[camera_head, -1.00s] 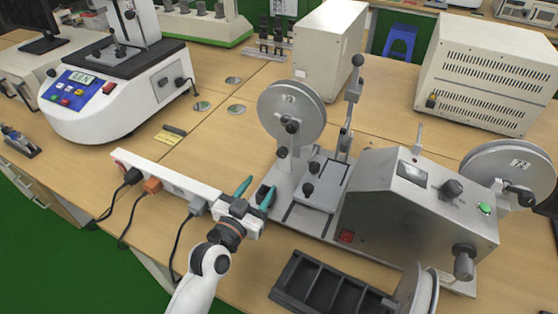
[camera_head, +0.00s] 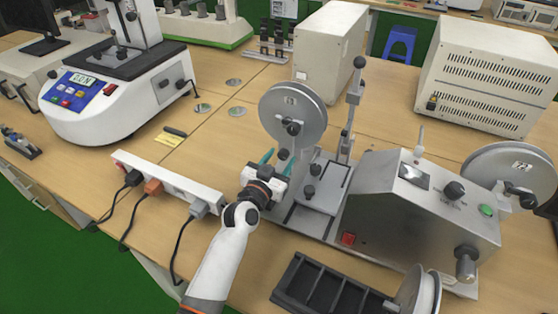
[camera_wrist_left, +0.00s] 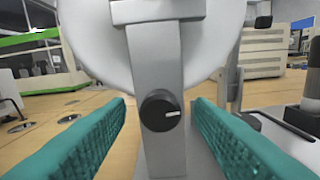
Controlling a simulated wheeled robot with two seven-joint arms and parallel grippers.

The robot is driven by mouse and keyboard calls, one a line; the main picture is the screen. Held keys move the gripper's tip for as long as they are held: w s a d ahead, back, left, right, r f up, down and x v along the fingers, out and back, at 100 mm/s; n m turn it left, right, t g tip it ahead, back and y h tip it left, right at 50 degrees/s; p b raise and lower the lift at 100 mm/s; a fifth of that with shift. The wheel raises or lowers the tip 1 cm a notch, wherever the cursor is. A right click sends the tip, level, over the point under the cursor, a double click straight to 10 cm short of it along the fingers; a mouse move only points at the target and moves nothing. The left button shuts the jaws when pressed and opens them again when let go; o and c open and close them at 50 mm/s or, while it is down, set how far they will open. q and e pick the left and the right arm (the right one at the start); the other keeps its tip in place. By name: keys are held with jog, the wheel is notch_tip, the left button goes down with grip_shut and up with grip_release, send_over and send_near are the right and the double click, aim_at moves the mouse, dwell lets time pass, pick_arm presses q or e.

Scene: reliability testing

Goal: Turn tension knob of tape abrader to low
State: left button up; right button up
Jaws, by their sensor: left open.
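The tape abrader (camera_head: 400,215) is a grey machine with reels, a sloped control box and a base plate. In the left wrist view, a round black knob (camera_wrist_left: 161,110) sits on the grey upright post below the large reel (camera_wrist_left: 100,35). Its white mark points right. The same knob (camera_head: 283,154) shows small in the head view, just beyond my fingers. My left gripper (camera_head: 278,159) is open, with teal fingers pointing at the post. In the wrist view the knob lies between the two fingers, apart from both. My right gripper is not in view.
A white power strip (camera_head: 170,183) with plugged cables lies left of my left arm. A black compartment tray (camera_head: 325,288) sits in front of the abrader. A white tester (camera_head: 110,95) stands at the left. The wooden table (camera_head: 215,135) is mostly clear between them.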

pick_arm(q)
jog(key=c, duration=1)
jog(key=shift+n, duration=0.3)
jog(key=n+p, duration=0.1)
jog(key=n, duration=0.1)
jog(key=shift+n, duration=2)
jog(key=o, duration=1)
